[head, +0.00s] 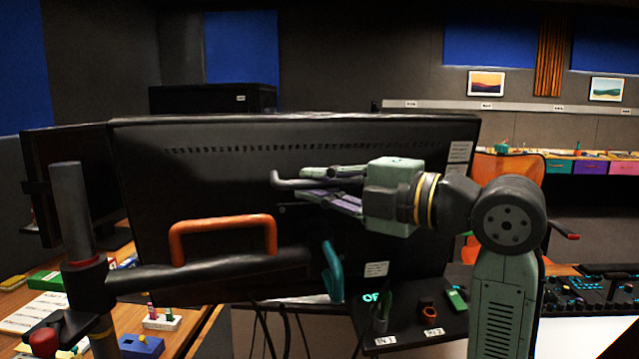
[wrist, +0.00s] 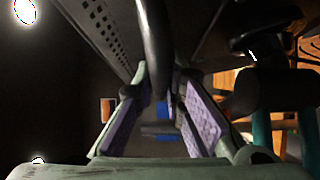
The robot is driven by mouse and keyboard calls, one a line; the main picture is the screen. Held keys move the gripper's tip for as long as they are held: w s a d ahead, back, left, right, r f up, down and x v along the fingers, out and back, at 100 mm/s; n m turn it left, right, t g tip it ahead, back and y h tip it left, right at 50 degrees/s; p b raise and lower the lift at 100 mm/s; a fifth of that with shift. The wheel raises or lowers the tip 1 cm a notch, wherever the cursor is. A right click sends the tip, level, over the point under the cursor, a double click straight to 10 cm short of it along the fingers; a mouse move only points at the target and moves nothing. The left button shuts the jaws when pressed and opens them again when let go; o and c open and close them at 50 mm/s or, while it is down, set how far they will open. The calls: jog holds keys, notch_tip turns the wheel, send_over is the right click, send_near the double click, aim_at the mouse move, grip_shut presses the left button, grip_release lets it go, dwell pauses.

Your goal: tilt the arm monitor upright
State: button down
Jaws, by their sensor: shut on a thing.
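The arm monitor (head: 225,195) shows its black back with a row of vent slots; in the wrist view its vented back (wrist: 110,30) rises close on the left. A black support arm (head: 205,275) runs behind it from a grey pole (head: 72,215) at left. A dark grey bar handle (head: 285,181) sticks out near the middle of the back. My gripper (head: 325,187) reaches in from the right and is shut on this handle. In the wrist view the dark bar (wrist: 153,40) runs down between the purple-padded fingers (wrist: 158,95). The fingers hide part of the bar.
An orange handle (head: 222,224) and a teal handle (head: 332,272) stand close to the support arm. A dark shelf (head: 405,325) with small items lies below the monitor. Another monitor (head: 75,180) is at left. A control panel (head: 590,300) is at right.

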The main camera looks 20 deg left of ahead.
jog(key=shift+r, duration=0.1)
jog(key=shift+w+a+r+m+h+p, duration=0.2)
jog(key=shift+w+r+m+h+p, duration=0.2)
jog(key=shift+p, duration=0.3)
jog(key=shift+w+a+f+b, duration=0.2)
jog(key=shift+w+a+b, duration=0.15)
jog(key=shift+w, duration=0.2)
jog(key=c, duration=1.7)
grip_release()
jog(key=shift+o, duration=0.2)
jog(key=f+v, duration=0.1)
jog(key=v, duration=1.1)
jog(key=shift+r, duration=0.4)
jog(key=shift+d, duration=0.1)
